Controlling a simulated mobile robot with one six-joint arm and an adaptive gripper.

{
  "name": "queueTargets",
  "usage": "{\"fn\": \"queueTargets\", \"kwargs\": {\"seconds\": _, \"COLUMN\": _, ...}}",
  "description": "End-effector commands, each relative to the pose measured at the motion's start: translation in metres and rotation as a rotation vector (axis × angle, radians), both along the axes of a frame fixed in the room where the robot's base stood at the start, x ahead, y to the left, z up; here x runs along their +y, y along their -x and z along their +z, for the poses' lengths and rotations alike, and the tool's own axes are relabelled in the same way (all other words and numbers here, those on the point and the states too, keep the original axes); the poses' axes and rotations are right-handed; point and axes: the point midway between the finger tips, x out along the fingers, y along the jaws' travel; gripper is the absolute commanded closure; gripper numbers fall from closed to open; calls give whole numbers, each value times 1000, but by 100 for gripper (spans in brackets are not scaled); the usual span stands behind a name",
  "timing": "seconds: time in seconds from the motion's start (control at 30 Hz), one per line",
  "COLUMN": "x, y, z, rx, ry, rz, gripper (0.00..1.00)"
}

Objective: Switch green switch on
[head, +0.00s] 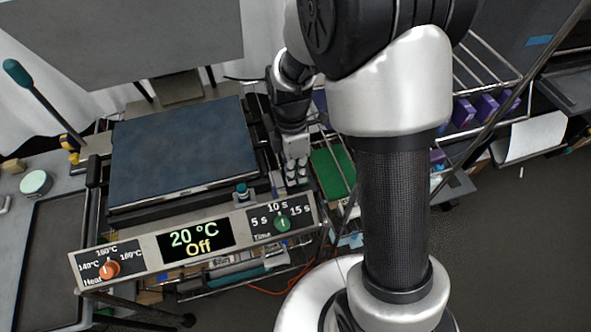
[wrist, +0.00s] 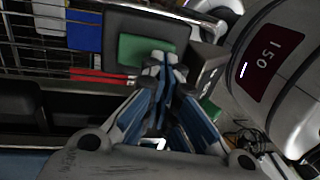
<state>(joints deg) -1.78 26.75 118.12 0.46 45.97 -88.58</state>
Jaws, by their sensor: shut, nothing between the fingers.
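The heat press's control panel (head: 148,254) shows in the head view, its display (head: 196,240) reading "20 °C Off". A green time knob (head: 282,223) sits at its right, and an orange heat knob (head: 109,269) at its left. A small teal-green piece (head: 242,191) stands behind the panel; I cannot tell whether this is the green switch. My gripper (head: 297,178) points down right of the press, apart from the teal-green piece. In the wrist view my gripper (wrist: 160,62) has its fingertips together, with nothing between them, in front of a green surface (wrist: 146,47).
The press's dark blue top (head: 180,150) fills the left middle. A teal-tipped lever (head: 17,72) rises at far left. A wire rack with purple boxes (head: 486,107) stands at right. My arm hides part of the centre. Grey floor is open at lower right.

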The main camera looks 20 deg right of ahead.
Motion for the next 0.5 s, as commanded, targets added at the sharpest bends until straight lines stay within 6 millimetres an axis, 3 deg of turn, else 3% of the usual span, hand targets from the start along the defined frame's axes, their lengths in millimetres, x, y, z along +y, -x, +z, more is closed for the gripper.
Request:
{"fn": "queueTargets", "kwargs": {"seconds": 0.03, "x": 0, "y": 7, "z": -5, "rx": 9, "ry": 0, "rz": 0, "gripper": 100}}
{"fn": "queueTargets", "kwargs": {"seconds": 0.5, "x": 0, "y": -4, "z": -2, "rx": 3, "ry": 0, "rz": 0, "gripper": 100}}
